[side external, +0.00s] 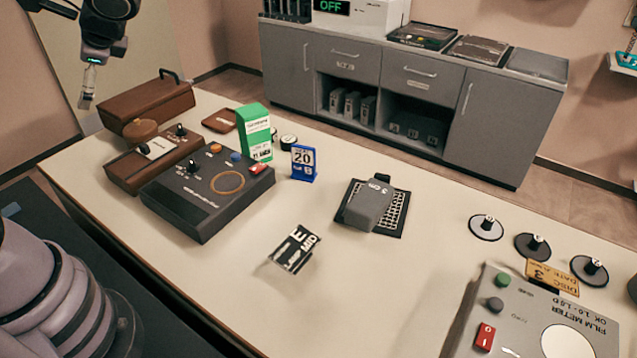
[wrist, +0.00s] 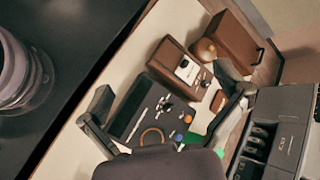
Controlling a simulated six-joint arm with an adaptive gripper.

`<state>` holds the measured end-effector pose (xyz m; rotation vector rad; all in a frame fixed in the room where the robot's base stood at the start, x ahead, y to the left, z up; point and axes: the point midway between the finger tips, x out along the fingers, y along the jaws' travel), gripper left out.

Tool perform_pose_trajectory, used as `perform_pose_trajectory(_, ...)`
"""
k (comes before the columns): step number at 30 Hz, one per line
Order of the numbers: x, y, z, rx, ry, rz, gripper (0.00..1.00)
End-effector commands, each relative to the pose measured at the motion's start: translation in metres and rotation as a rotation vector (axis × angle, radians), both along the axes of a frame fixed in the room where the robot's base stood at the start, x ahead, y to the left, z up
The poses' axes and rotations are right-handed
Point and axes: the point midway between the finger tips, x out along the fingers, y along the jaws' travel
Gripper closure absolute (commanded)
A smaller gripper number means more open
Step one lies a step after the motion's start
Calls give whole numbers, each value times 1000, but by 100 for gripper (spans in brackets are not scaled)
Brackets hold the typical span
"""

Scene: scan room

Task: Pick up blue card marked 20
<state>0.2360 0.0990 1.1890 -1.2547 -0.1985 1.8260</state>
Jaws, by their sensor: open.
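The blue card marked 20 (side external: 303,162) stands upright on the table in the side view, just right of a green box (side external: 254,132). It has a white face with a dark 20 and a blue base. I cannot make it out in the wrist view. My gripper (side external: 88,92) is high at the upper left of the side view, well apart from the card, with nothing visible in it. In the wrist view, its spread fingers (wrist: 168,108) frame the dark control box from above.
A dark control box (side external: 207,190) and brown cases (side external: 148,103) stand left of the card. Bare table lies in front of the card.

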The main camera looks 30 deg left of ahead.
Motion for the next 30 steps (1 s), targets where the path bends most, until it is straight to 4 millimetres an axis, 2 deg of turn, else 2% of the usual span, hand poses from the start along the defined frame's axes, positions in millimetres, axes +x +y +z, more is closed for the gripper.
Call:
perform_pose_trajectory(1,20,4,-7,104,85,-68,2)
perform_pose_trajectory(4,61,8,-18,313,211,-218,2)
perform_pose_trajectory(8,120,-4,-43,569,337,-446,2)
perform_pose_trajectory(11,164,-27,-76,750,402,-646,2)
perform_pose_trajectory(14,199,-59,-120,907,436,-867,2)
perform_pose_trajectory(15,209,-74,-141,963,442,-961,2)
perform_pose_trajectory(19,225,-124,-212,1097,423,-1252,2)
perform_pose_trajectory(21,224,-146,-246,1137,401,-1384,2)
perform_pose_trajectory(24,218,-169,-281,1167,365,-1521,2)
perform_pose_trajectory(27,212,-180,-300,1176,343,-1595,2)
perform_pose_trajectory(30,216,-183,-306,1177,332,-1618,2)
